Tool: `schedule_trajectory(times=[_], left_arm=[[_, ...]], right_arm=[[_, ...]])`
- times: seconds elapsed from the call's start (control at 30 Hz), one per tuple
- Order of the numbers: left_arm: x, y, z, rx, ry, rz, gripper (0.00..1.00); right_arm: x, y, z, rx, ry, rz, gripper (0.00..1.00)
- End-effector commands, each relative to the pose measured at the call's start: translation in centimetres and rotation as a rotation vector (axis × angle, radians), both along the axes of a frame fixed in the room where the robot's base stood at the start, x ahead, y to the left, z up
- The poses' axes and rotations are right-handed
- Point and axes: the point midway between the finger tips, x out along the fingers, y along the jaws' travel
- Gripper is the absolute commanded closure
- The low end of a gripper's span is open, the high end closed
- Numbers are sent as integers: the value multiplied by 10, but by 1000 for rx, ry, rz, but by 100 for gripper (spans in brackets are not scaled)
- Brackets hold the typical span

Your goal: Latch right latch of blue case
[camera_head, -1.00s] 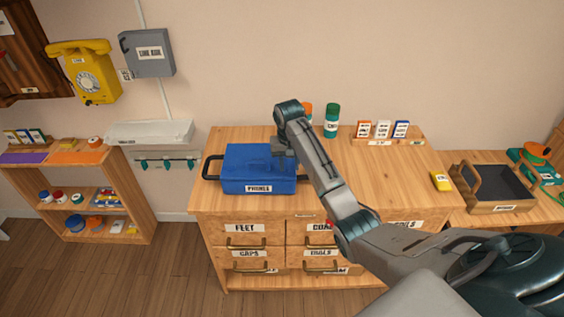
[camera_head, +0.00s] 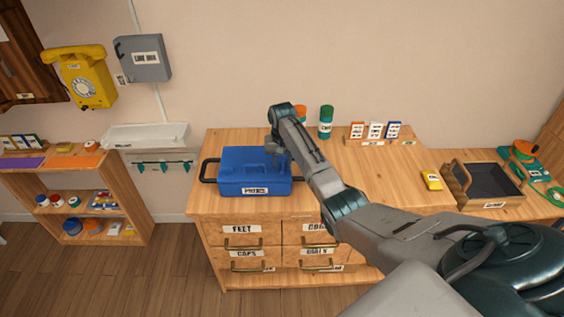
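The blue case (camera_head: 240,160) lies closed on the wooden cabinet top, with a label on its front and a dark handle at its left end. My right arm reaches in from the lower right. My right gripper (camera_head: 277,158) points down over the right part of the case, at or just above its lid. Its fingertips are small and blend with the blue lid, so I cannot tell whether they touch the case or how far apart they are. The right latch cannot be made out at this size. My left gripper is not in view.
A green-topped canister (camera_head: 326,122) and an orange-topped one (camera_head: 300,113) stand behind my arm. A card rack (camera_head: 374,132) stands at the back right. A yellow item (camera_head: 432,180) and an open tray (camera_head: 489,204) are farther right.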

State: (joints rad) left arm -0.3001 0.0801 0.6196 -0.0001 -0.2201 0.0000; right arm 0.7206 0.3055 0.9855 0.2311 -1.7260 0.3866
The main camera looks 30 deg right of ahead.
Motion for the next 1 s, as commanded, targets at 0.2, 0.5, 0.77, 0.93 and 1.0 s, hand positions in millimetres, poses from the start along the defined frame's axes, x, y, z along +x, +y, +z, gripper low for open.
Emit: schedule_trajectory(times=[0.2,0.5,0.77,0.93,1.0], left_arm=[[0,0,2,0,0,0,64],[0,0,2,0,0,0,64],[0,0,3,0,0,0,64],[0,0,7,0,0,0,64],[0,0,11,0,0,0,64]], right_arm=[[0,0,-10,0,0,1,67],[0,0,-10,-1,-1,1,87],[0,0,-10,-1,-1,-1,100],[0,0,-8,-1,-1,-28,100],[0,0,-8,-1,1,-53,100]])
